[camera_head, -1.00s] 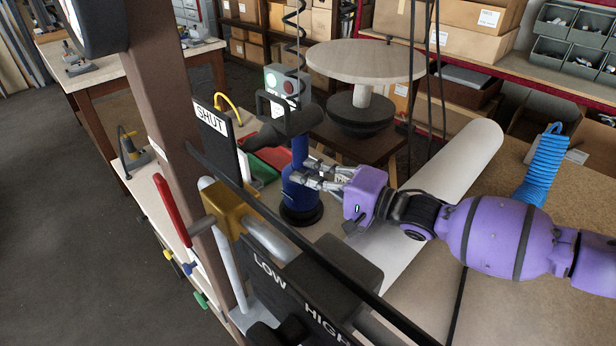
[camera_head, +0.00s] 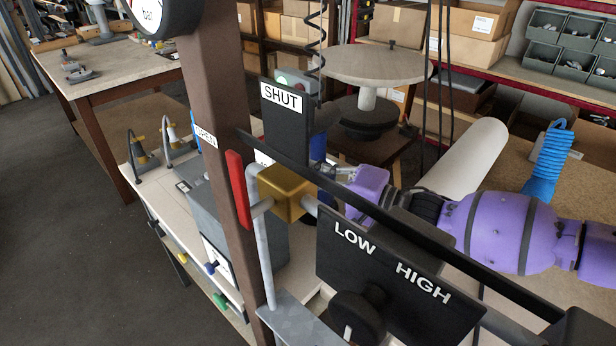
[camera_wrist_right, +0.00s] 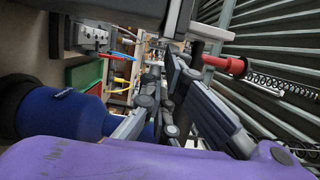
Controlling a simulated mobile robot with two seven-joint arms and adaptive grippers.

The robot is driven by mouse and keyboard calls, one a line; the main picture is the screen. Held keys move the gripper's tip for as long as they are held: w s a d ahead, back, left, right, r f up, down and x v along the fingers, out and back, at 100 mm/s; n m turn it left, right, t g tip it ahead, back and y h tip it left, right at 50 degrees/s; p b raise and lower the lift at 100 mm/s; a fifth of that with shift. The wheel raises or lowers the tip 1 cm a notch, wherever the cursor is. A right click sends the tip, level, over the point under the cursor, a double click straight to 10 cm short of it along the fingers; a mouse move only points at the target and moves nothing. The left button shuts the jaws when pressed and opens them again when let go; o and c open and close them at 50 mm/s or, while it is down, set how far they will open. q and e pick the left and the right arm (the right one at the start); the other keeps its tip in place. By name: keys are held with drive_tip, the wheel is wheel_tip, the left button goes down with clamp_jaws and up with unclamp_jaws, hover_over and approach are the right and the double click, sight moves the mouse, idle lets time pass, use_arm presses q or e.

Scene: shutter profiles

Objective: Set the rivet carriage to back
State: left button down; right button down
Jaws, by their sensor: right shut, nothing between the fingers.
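I cannot make out a part that is clearly the rivet carriage. A blue upright tool body (camera_head: 318,147) shows only in part behind the SHUT plate (camera_head: 284,118) and the brass valve block. In the right wrist view the blue body (camera_wrist_right: 65,112) lies at the left, beside the fingers. My right gripper (camera_head: 340,173) is at the right of the blue body in the head view, its fingers partly hidden. In the wrist view the right gripper (camera_wrist_right: 165,105) is shut with nothing held. Whether it touches the blue body I cannot tell. My left gripper is out of view.
A brown post, a red-handled valve with a brass block (camera_head: 283,192) and a LOW/HIGH panel (camera_head: 385,270) stand in front of the bench. A dark bar crosses before my right arm. A round turntable (camera_head: 375,66) stands behind. A red part and a spring (camera_wrist_right: 235,65) show near the fingers.

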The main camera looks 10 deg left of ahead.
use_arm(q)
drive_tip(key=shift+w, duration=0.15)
